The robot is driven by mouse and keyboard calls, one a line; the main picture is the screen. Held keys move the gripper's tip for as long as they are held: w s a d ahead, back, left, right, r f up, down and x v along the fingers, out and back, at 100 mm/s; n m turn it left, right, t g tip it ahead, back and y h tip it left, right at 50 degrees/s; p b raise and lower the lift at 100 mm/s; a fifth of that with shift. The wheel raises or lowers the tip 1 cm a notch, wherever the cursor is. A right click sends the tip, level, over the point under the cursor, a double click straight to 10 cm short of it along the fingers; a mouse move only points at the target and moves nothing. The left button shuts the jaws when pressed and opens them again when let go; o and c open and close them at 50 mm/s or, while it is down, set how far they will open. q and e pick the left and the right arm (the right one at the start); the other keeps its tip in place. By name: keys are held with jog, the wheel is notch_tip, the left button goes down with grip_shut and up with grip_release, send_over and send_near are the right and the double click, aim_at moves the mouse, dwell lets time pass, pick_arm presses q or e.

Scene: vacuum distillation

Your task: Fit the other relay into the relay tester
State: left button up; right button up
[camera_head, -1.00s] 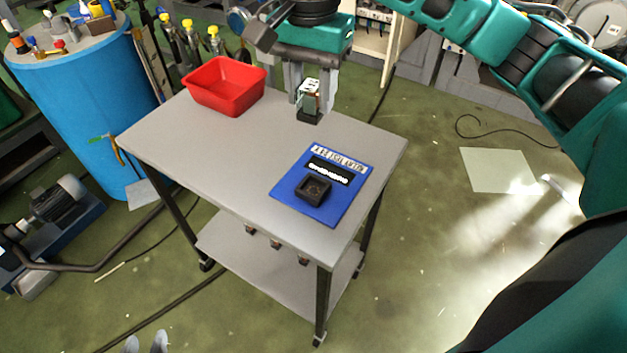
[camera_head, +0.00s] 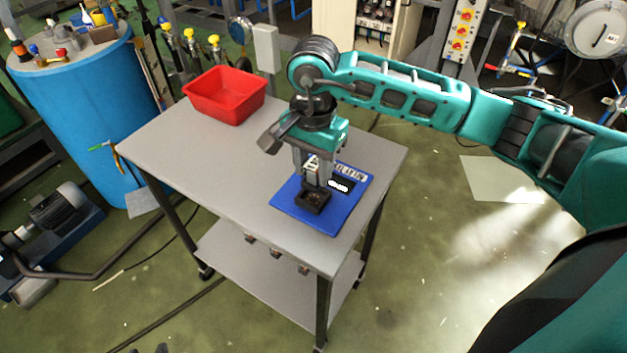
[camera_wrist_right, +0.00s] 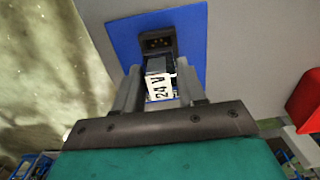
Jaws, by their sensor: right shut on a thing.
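The relay (camera_wrist_right: 160,84) is a small block with a white label reading "24 V". It also shows in the head view (camera_head: 312,169). My right gripper (camera_head: 313,172) is shut on it, the fingers on both sides in the right wrist view (camera_wrist_right: 158,92). The relay tester is a blue plate (camera_head: 345,218) on the trolley top, with a black square socket (camera_head: 313,203) and a printed label. The relay is over or just behind the socket; I cannot tell whether they touch. In the right wrist view the socket (camera_wrist_right: 157,42) lies just beyond the relay. My left gripper is not in view.
A red bin (camera_head: 225,96) stands at the back left of the grey trolley top (camera_head: 200,150). The trolley's left and middle surface is clear. A blue drum (camera_head: 85,110) stands to the left. Several small dark items hang under the trolley's front edge.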

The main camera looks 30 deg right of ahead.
aim_at(313, 180)
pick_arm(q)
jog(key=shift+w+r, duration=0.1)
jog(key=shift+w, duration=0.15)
pick_arm(e)
jog(key=shift+f, duration=2.1)
jog(key=shift+f+b, duration=0.2)
jog(key=shift+b, duration=0.15)
jog(key=o, duration=1.1)
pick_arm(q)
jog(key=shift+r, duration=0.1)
pick_arm(e)
jog(key=shift+r, duration=0.15)
jog(key=shift+r+p, duration=0.25)
jog(key=shift+p, duration=0.1)
notch_tip(313, 180, up, 12)
jog(key=shift+f, duration=0.15)
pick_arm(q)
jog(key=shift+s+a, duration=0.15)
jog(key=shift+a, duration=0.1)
